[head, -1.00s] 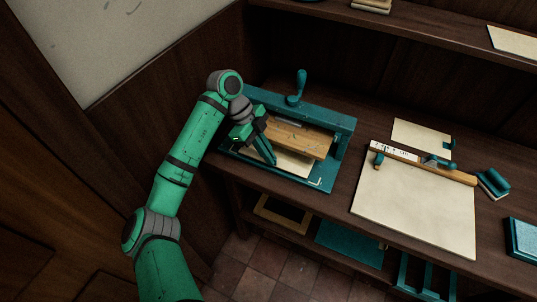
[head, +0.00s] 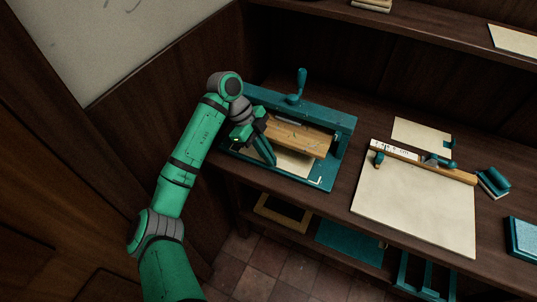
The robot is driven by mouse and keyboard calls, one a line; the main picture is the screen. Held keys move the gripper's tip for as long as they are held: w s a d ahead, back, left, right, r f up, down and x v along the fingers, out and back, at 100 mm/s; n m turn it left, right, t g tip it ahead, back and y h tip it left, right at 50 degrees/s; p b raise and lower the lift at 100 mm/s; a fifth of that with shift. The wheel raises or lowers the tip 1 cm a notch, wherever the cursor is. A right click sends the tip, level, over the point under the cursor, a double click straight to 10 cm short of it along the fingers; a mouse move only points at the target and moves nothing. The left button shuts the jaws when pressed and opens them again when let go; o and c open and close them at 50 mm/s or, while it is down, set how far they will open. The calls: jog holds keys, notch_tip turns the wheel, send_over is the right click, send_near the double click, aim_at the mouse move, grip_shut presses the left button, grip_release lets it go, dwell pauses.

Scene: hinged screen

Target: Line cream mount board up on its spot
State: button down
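A cream board (head: 292,164) lies flat in the teal frame (head: 338,160) on the bench, partly under a wooden bar (head: 300,138) and partly hidden by my gripper. A pale L-shaped corner mark (head: 318,181) shows on the frame's base, near the board's front right. My gripper (head: 270,158) reaches down from the left over the frame, with its fingertips at the board's left part. I cannot tell whether it touches or grips the board. A larger cream sheet (head: 415,208) and a smaller one (head: 422,136) lie to the right on the bench.
A teal upright handle (head: 300,82) stands at the frame's back. A wooden rail with teal fittings (head: 425,163) crosses the large sheet. Teal blocks (head: 494,183) lie at the right. A shelf (head: 450,35) runs above, and a wood-panelled wall rises at the left.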

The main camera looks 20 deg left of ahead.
jog(key=c, duration=1.9)
grip_release()
jog(key=shift+c, duration=0.4)
jog(key=shift+r, duration=3.5)
